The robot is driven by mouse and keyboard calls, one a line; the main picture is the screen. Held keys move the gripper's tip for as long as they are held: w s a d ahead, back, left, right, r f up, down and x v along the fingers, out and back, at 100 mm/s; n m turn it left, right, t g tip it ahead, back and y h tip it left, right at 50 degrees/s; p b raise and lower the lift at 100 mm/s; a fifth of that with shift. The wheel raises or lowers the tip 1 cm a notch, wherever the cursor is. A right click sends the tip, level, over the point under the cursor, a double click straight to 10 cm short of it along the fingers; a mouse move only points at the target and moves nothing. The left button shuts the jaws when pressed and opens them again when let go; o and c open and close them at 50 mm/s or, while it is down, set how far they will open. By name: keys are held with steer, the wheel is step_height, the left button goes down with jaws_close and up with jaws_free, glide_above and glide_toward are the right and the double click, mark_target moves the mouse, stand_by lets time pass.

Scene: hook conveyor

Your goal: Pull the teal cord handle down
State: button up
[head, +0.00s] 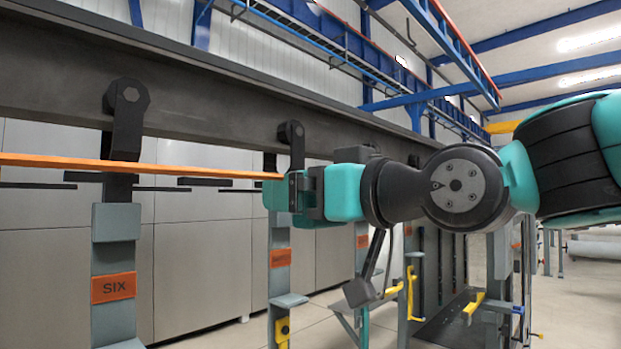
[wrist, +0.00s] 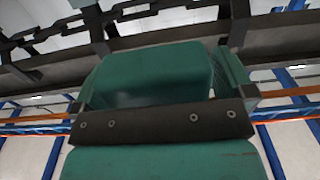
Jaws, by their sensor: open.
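My gripper (head: 272,194) is in the middle of the head view, pointing left, with its teal and black parts in front of a hanger. Its jaws are open. In the wrist view, a large teal block (wrist: 150,75) and a black bar (wrist: 160,122) with screws fill the middle; they look like my gripper's own parts. I cannot pick out the teal cord handle apart from these teal parts in either view. An orange cord or bar (head: 140,167) runs from the left edge to my gripper's tip. I cannot tell whether they touch.
A dark overhead beam (head: 205,80) carries hangers, one labelled SIX (head: 115,289). A second hanger (head: 280,257) stands just behind my gripper. Yellow-handled posts (head: 410,290) stand at the right. Grey cabinets (head: 200,270) line the back. Open floor shows at the far right.

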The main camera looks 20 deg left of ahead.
steer(key=shift+a, duration=0.1)
steer(key=c, duration=1.3)
step_height(320, 180, down, 6)
steer(key=b, duration=0.7)
steer(key=shift+r, duration=0.35)
steer(key=o, duration=1.3)
